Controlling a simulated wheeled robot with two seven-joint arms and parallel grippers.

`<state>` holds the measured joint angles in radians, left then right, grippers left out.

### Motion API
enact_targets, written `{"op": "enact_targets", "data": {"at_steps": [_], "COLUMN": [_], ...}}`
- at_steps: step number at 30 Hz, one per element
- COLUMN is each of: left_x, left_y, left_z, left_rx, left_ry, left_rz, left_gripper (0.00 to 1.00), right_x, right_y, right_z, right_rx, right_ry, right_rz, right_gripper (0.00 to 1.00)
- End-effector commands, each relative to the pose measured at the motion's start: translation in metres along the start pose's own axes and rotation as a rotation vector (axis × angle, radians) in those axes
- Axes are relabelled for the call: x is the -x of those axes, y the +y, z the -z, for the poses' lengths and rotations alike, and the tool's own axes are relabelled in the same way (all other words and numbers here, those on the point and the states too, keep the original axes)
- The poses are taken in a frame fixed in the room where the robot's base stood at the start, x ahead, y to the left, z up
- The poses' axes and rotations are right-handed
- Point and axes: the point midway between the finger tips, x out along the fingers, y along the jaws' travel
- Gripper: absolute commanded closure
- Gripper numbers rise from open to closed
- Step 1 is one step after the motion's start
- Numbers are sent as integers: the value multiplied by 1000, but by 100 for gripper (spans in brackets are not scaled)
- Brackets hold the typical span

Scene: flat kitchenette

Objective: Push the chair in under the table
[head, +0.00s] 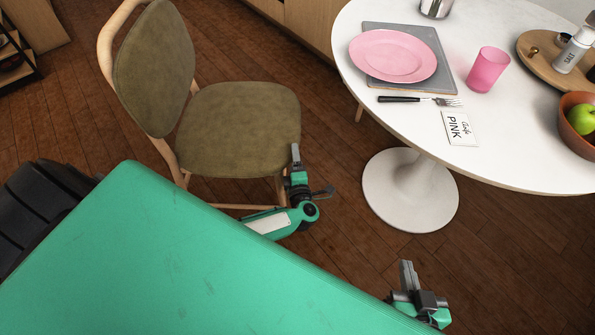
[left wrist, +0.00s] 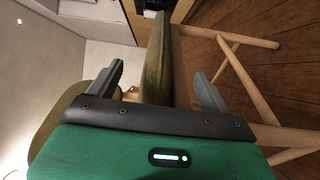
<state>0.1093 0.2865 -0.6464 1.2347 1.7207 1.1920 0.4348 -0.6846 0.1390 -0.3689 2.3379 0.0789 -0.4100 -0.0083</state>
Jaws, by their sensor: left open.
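The chair (head: 240,125) has a pale wooden frame and an olive-brown seat and backrest. It stands left of the round white table (head: 405,125), with bare floor between its seat and the table's pedestal. My left gripper (head: 309,174) is open at the seat's near right corner. In the left wrist view the seat edge (left wrist: 156,75) shows between the two fingers of my left gripper (left wrist: 158,80); contact is unclear. The chair's wooden legs show at right there. My right gripper (head: 407,272) is over the floor below the table, away from the chair; its finger gap is unclear.
On the table are a pink plate (head: 392,55) on a grey mat, a fork (head: 420,100), a card (head: 459,128), a pink cup (head: 487,69), a wooden tray (head: 540,65) and a bowl (head: 577,140) with a green apple. The white pedestal base (head: 410,195) stands on the wooden floor.

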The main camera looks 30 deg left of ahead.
Motion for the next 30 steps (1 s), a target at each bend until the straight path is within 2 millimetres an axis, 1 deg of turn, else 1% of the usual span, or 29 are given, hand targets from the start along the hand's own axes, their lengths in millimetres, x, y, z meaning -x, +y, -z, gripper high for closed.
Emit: {"op": "enact_targets", "data": {"at_steps": [1,3,6,10,17,18,20,21,26,27,29,30], "left_x": [-8,-15,-21,-24,-24,-24,-24,-24,-24,-24,-23,-23], "left_y": [-1,0,0,0,0,0,0,0,0,0,0,0], "left_z": [0,0,0,0,0,0,0,0,0,0,0,0], "left_rx": [-1,1,0,0,0,0,0,0,0,0,0,0], "left_ry": [-1,0,0,0,0,0,0,0,0,0,0,0], "left_rz": [-3,-2,-1,-1,-1,0,0,0,0,0,0,0], "left_gripper": [18,18,18,18,18,26,38,46,77,85,97,100], "right_x": [-1,-1,-1,-1,-1,-1,-1,-1,-1,-1,-1,-1], "right_y": [-1,-3,-4,-5,-5,-5,-5,-5,-5,-5,-5,-5], "right_z": [-1,0,1,2,2,2,2,2,2,2,2,2], "right_rx": [-2,-4,-6,-7,-7,-7,-7,-7,-8,-8,-7,-8], "right_ry": [14,29,44,52,53,53,53,53,52,52,52,52], "right_rz": [4,7,10,12,12,12,12,12,11,11,11,11], "right_gripper": [100,100,100,100,100,100,100,100,100,100,100,100]}}
